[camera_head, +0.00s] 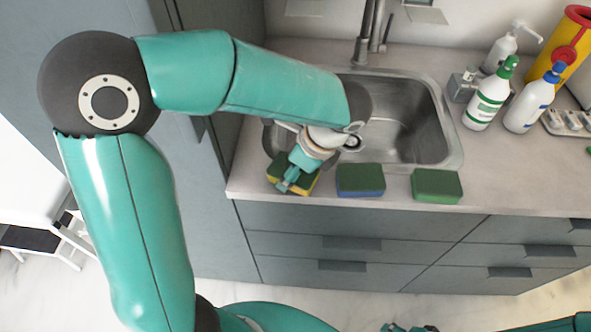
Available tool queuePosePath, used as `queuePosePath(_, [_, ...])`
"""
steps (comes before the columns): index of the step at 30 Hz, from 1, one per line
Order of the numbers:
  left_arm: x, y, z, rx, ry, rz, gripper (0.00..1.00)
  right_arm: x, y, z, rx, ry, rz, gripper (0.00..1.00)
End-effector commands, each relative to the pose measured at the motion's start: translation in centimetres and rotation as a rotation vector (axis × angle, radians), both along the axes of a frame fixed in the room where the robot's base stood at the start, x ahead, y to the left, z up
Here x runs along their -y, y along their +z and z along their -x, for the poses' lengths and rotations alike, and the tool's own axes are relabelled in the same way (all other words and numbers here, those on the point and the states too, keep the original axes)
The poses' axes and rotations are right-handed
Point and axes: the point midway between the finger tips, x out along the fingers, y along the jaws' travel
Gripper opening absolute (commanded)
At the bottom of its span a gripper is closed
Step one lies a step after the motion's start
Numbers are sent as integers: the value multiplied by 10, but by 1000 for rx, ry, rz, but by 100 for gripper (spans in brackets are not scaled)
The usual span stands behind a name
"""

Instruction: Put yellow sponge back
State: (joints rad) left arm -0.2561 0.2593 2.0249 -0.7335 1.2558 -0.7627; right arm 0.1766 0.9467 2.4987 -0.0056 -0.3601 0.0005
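The yellow sponge (306,181), with a green top layer, is at the counter's front edge, left of two other sponges. My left gripper (287,181) reaches down over it from above, with teal fingers at its front side. The gripper hides part of the sponge, so I cannot tell whether the fingers are closed on it or whether it is lifted. A blue sponge with a green top (360,180) and an all-green-looking sponge (437,185) lie to the right. Teal tips of my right gripper (408,328) show at the bottom edge, mostly cut off.
A steel sink (440,130) with a faucet (364,40) lies behind the sponges. A green-capped bottle (487,98), a blue-capped bottle (528,102), a pump bottle (500,52) and a yellow container (562,45) stand at right. The counter right of the sponges (515,185) is clear.

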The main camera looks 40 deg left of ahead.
Motion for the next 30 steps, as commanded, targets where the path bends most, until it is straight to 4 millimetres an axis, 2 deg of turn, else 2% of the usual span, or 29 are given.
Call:
queuePosePath(17, [-1,-11,0,-1,1,-1,33,0,-7,0,0,0,0,59])
queuePosePath(18, [-1,-10,0,0,1,-1,71,0,-6,0,0,0,0,59])
queuePosePath(21, [-1,-10,0,0,1,-1,88,0,-5,0,0,0,0,59])
queuePosePath(22, [-1,-10,0,0,1,-1,91,0,-5,0,0,0,0,59])
queuePosePath(30, [0,-9,0,0,1,-1,91,0,-5,0,0,0,0,59])
